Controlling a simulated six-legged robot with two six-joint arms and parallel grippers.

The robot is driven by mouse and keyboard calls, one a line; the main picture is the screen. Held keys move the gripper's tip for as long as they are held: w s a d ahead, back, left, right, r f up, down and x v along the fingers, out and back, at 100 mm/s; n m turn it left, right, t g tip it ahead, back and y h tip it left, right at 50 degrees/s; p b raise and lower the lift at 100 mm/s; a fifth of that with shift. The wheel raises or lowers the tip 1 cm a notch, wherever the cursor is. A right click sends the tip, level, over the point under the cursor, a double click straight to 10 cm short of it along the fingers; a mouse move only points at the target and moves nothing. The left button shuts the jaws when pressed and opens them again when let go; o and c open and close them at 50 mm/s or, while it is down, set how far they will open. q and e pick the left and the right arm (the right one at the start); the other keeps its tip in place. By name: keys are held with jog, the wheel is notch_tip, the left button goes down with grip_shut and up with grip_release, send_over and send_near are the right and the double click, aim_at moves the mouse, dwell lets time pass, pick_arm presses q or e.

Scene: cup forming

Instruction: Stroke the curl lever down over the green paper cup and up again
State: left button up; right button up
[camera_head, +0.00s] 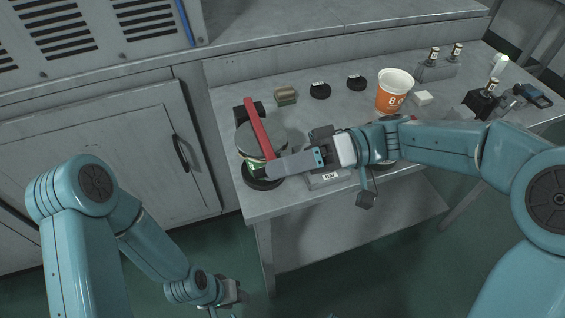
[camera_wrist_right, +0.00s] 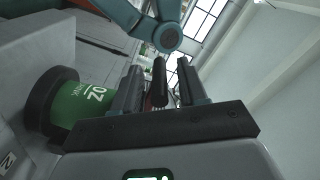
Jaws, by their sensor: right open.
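The red curl lever (camera_head: 257,128) slants over a round grey plate on the forming stand, its near end low beside my right gripper. The green paper cup (camera_head: 253,165) shows only partly under the plate, above a black ring base (camera_head: 262,183). The wrist view shows the green cup (camera_wrist_right: 92,98) seated in a dark ring at left. My right gripper (camera_head: 272,166) is open at the lever's near end. In the wrist view a dark bar, apparently the lever's grip (camera_wrist_right: 160,82), stands between its fingers with gaps. My left gripper (camera_head: 229,291) hangs low, off the table; its jaws are unclear.
An orange and white cup (camera_head: 390,97) stands farther right on the table. Two black discs (camera_head: 320,90) (camera_head: 357,83), a small block (camera_head: 286,96) and a white block (camera_head: 423,98) lie along the back. Several small items crowd the right end. A cabinet (camera_head: 100,150) stands at left.

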grip_shut()
jog(key=shift+r, duration=0.1)
jog(key=shift+r, duration=0.1)
